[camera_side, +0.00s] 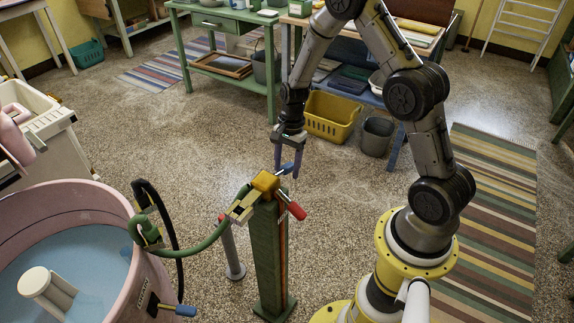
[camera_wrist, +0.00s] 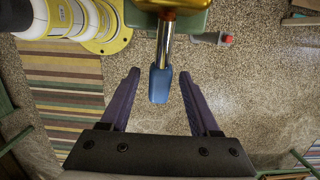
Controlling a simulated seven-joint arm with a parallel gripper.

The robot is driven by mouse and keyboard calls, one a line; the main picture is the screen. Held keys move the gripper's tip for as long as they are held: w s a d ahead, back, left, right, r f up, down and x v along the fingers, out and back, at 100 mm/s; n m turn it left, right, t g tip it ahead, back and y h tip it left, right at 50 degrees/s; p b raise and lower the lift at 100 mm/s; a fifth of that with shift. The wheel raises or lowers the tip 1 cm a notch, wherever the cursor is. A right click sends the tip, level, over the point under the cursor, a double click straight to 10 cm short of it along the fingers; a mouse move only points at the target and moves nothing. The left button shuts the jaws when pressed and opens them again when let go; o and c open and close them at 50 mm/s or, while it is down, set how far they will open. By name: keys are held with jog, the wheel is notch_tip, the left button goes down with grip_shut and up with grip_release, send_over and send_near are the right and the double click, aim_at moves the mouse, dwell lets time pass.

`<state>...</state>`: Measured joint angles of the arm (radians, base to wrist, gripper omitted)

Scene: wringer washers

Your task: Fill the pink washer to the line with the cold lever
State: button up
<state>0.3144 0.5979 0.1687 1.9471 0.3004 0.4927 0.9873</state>
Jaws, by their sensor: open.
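The pink washer (camera_side: 110,205) stands at the lower left, with bluish water (camera_side: 95,245) inside around a white agitator (camera_side: 48,290). A green post (camera_side: 270,260) carries a brass valve (camera_side: 265,184) with a blue lever (camera_side: 286,169) and a red lever (camera_side: 297,211). A green hose (camera_side: 205,243) runs from the valve over the washer's rim. My gripper (camera_side: 288,160) is open, pointing down at the blue lever. In the wrist view, the blue lever (camera_wrist: 160,86) lies between my purple fingers (camera_wrist: 158,73), with gaps on both sides.
A blue-handled fitting (camera_side: 184,310) sticks out of the washer's side. A short grey post (camera_side: 232,250) stands behind the green post. A yellow basket (camera_side: 331,116) and grey bucket (camera_side: 376,136) stand under the back table.

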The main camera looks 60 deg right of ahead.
jog(key=shift+r, duration=0.1)
notch_tip(320, 180, up, 14)
jog(key=d, duration=0.2)
jog(key=shift+f, duration=0.25)
dwell(0.5)
jog(key=s+a+r+n+t, duration=0.2)
jog(key=s+a+r+n, duration=0.1)
jog(key=s+n, duration=0.3)
jog(key=s+a+r+n+t+h, duration=0.1)
jog(key=s+a+r+n, duration=0.3)
jog(key=s+r+n, duration=0.2)
jog(key=s+a+r+n+t, duration=0.2)
jog(key=s+a+r+n, duration=0.2)
jog(key=s, duration=0.5)
jog(key=shift+s+r+n+t+h, duration=0.3)
jog(key=shift+r+n, duration=0.15)
jog(key=shift+n, duration=0.55)
